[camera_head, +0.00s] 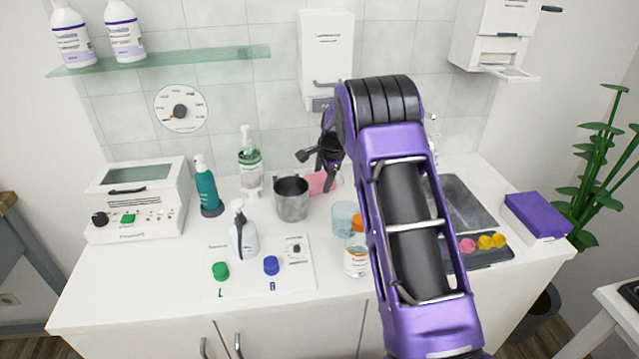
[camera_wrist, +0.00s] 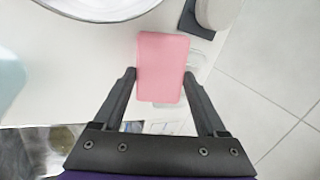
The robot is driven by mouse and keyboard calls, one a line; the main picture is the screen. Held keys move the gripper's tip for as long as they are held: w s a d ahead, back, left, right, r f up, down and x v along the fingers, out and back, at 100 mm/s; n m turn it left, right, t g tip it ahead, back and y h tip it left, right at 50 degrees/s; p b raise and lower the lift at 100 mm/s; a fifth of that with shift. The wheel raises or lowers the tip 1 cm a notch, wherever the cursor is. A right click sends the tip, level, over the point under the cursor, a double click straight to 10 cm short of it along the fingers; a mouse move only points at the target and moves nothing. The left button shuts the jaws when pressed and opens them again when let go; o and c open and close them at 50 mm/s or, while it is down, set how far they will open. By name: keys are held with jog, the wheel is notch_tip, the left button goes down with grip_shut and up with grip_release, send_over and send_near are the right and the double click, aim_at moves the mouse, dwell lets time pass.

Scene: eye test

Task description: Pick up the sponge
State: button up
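The pink sponge (camera_head: 318,182) lies on the white counter near the back wall, right of a metal beaker. My arm and gripper partly cover it in the head view. In the wrist view the sponge (camera_wrist: 163,66) is a plain pink rectangle, fully visible at its far part. My gripper (camera_wrist: 160,77) has its two dark fingers apart, one at each long side of the sponge's near half. I cannot tell whether the fingertips touch it. In the head view my gripper (camera_head: 330,188) points down at the sponge.
The metal beaker (camera_head: 292,200) stands close left of the sponge, and a soap bottle (camera_head: 250,160) stands behind it. A bluish cup (camera_head: 344,217) and an orange-capped bottle (camera_head: 356,250) stand in front. The sink (camera_head: 466,205) is at right; the tiled wall (camera_wrist: 275,100) is close by.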

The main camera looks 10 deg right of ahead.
jog(key=c, duration=0.4)
jog(key=shift+c, duration=0.2)
